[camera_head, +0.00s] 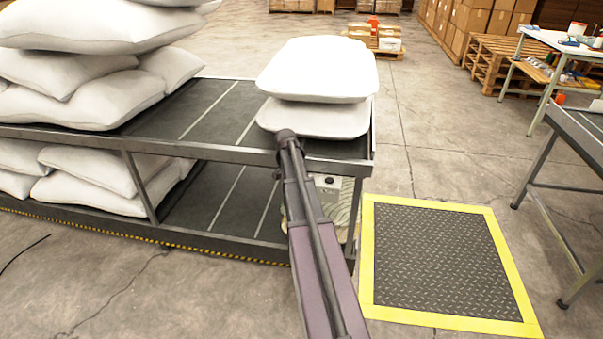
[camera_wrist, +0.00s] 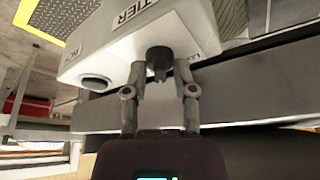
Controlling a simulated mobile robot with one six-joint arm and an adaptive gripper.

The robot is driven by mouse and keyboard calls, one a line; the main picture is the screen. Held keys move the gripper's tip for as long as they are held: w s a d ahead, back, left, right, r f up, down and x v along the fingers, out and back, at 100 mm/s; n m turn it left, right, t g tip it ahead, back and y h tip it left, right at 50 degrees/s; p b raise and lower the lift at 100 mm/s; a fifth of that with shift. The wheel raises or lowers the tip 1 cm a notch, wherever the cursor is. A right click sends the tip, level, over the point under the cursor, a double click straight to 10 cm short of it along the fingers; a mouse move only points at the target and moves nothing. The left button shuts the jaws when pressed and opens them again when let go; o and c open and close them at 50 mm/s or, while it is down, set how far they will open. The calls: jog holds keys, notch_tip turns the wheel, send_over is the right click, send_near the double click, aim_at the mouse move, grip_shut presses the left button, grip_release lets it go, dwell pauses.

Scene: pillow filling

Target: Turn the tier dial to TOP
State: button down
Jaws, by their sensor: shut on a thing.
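The tier dial (camera_wrist: 158,58) is a small dark knob on the face of a pale control box (camera_wrist: 110,45) marked TIER, seen tilted in the wrist view. My gripper (camera_wrist: 161,76) has one finger on each side of the dial and is shut on it. Which mark the dial points to cannot be told, as the fingers and the angle hide it. In the head view the control box (camera_head: 328,182) hangs under the right end of the rack, partly behind my arm. My gripper's fingers are hidden there.
A dark round button (camera_wrist: 97,84) sits on the box beside the dial. The two-level rack (camera_head: 225,150) carries stacked white pillows (camera_head: 318,70), with more piled at left. A yellow-edged mat (camera_head: 440,258) lies right of the rack; the floor around it is clear.

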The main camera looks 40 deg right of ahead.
jog(key=shift+m+g, duration=0.4)
jog(key=shift+m, duration=0.4)
jog(key=shift+a, duration=0.1)
jog(key=shift+c, duration=2.1)
grip_release()
jog(key=shift+w, duration=0.1)
jog(key=shift+n, duration=0.3)
